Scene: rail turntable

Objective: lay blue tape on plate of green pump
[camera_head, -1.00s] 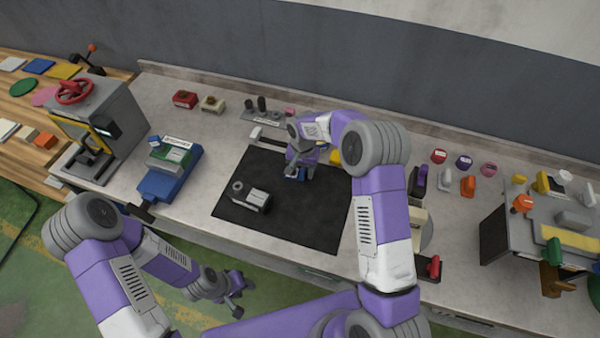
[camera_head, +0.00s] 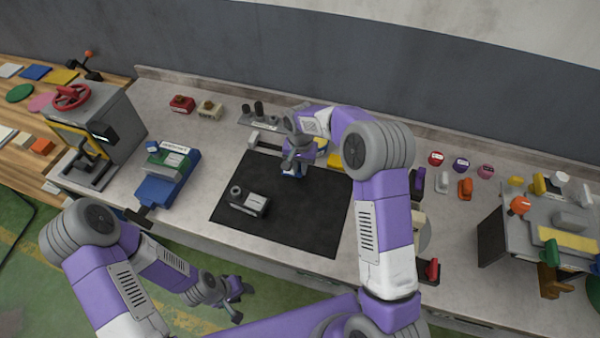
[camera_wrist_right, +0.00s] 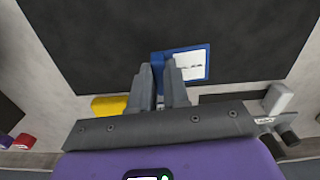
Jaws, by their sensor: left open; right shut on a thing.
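A small blue piece with a white label (camera_wrist_right: 188,64), which looks like the blue tape, is between the fingers of my right gripper (camera_wrist_right: 163,85). In the head view, my right gripper (camera_head: 290,164) is over the far part of the black mat (camera_head: 305,220), with a bit of blue at its tips. Whether the piece touches the mat is unclear. A green block with a white label (camera_head: 168,156) sits on a blue vise-like base (camera_head: 165,188) at left; I cannot tell whether it is the green pump. My left gripper (camera_head: 236,298) is open and empty, low in front of the bench.
A grey labelled block with a round port (camera_head: 247,202) lies on the mat's left part. A yellow piece (camera_head: 335,160) is right of my right gripper. A grey press with a red wheel (camera_head: 100,118) stands left; a loaded grey stand (camera_head: 505,235) stands right. The mat's front is clear.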

